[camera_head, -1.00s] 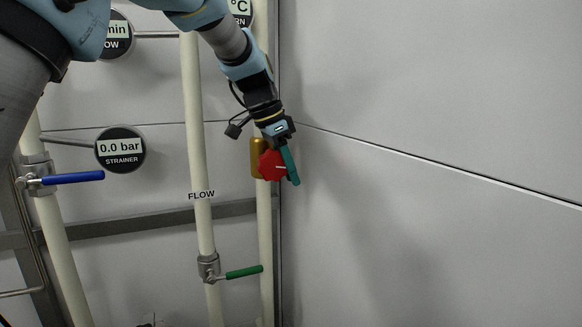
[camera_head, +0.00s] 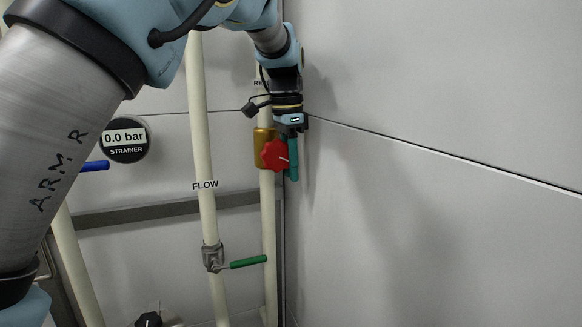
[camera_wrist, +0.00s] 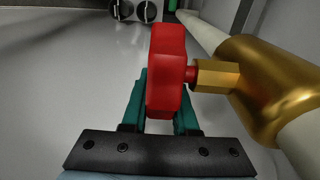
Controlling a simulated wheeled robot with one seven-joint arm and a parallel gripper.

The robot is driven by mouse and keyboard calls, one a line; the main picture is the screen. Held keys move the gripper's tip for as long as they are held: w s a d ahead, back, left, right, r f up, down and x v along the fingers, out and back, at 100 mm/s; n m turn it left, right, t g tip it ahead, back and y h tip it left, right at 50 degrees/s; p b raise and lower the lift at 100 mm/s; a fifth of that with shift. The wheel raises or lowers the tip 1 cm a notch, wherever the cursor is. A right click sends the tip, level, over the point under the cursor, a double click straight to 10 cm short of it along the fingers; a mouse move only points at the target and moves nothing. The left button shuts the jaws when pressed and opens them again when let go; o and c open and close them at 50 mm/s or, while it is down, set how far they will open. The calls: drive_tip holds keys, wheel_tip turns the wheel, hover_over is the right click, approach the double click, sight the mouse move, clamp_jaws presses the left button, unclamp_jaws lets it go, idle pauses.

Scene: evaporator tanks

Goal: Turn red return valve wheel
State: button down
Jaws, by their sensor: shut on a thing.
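The red return valve wheel (camera_head: 275,155) sits on a brass valve body (camera_head: 262,147) on the right-hand cream pipe, close to the corner. My gripper (camera_head: 290,160) reaches down from above with its teal fingers at the wheel. In the wrist view the red wheel (camera_wrist: 167,70) stands edge-on between the two teal fingers (camera_wrist: 160,105), with one finger on each side. The fingers are shut on the wheel. A hex stem joins the wheel to the brass body (camera_wrist: 270,85) at the right. The far fingertips are partly hidden behind the wheel.
The middle pipe marked FLOW (camera_head: 205,185) carries a green lever valve (camera_head: 248,262). A strainer gauge (camera_head: 124,139) reads 0.0 bar. A blue lever (camera_head: 95,165) is partly hidden by my arm. The plain grey wall (camera_head: 430,120) stands close at the right.

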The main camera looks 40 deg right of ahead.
drive_tip(key=c, duration=0.7)
unclamp_jaws()
drive_tip(key=r, duration=0.3)
drive_tip(key=r+b, duration=0.1)
drive_tip(key=r, duration=0.3)
drive_tip(key=r+b, duration=0.1)
drive_tip(key=r, duration=0.2)
drive_tip(key=shift+w+a+r, duration=0.1)
drive_tip(key=shift+a+r, duration=0.25)
